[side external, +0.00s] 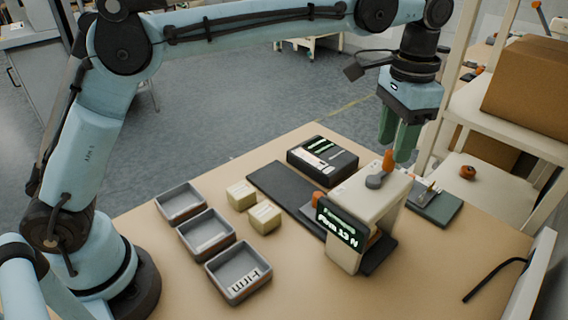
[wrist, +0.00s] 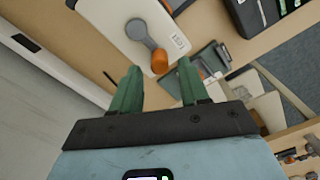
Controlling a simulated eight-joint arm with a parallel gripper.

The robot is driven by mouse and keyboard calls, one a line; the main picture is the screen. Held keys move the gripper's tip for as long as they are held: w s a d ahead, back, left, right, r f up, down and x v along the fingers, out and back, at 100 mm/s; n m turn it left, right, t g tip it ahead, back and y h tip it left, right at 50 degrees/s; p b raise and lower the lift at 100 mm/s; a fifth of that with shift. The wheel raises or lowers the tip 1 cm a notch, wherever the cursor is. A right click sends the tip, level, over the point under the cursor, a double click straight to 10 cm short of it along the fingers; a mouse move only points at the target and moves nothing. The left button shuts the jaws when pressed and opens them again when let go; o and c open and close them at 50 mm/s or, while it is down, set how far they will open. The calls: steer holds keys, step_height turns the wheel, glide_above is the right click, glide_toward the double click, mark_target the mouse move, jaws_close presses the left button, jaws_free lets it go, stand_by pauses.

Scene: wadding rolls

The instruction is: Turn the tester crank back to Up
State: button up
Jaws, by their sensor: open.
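The tester (side external: 374,196) is a cream bridge-shaped unit on the table with a lit screen (side external: 341,222) reading "Firm" and a number in N. Its crank (side external: 376,180) is a grey lever on top with an orange knob (side external: 389,160). In the wrist view the grey crank lever (wrist: 143,32) and the orange knob (wrist: 160,61) show just beyond my fingertips. My gripper (side external: 396,152) is open, pointing down with green fingers close to the knob. In the wrist view my gripper (wrist: 158,78) has its fingers apart, with nothing held between them.
Three grey trays (side external: 207,233) stand at the left, one labelled "Firm". Two cream wadding blocks (side external: 264,216) lie beside a dark strip (side external: 285,190). A black device (side external: 323,156) sits behind. A dark green pad (side external: 435,205) lies right of the tester, and a shelf with a cardboard box (side external: 530,85) stands at the right.

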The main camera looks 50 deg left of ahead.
mark_target(392, 151)
steer(key=shift+f, duration=1.65)
steer(key=shift+c, duration=0.2)
steer(key=c, duration=0.7)
steer(key=shift+s+a, duration=0.25)
steer(key=shift+a, duration=0.4)
steer(key=shift+s+a, duration=0.2)
steer(key=shift+a, duration=0.4)
steer(key=shift+s+a, duration=0.4)
steer(key=shift+s, duration=0.2)
steer(key=shift+s+a, duration=0.35)
steer(key=shift+s, duration=0.2)
steer(key=shift+s, duration=1.3)
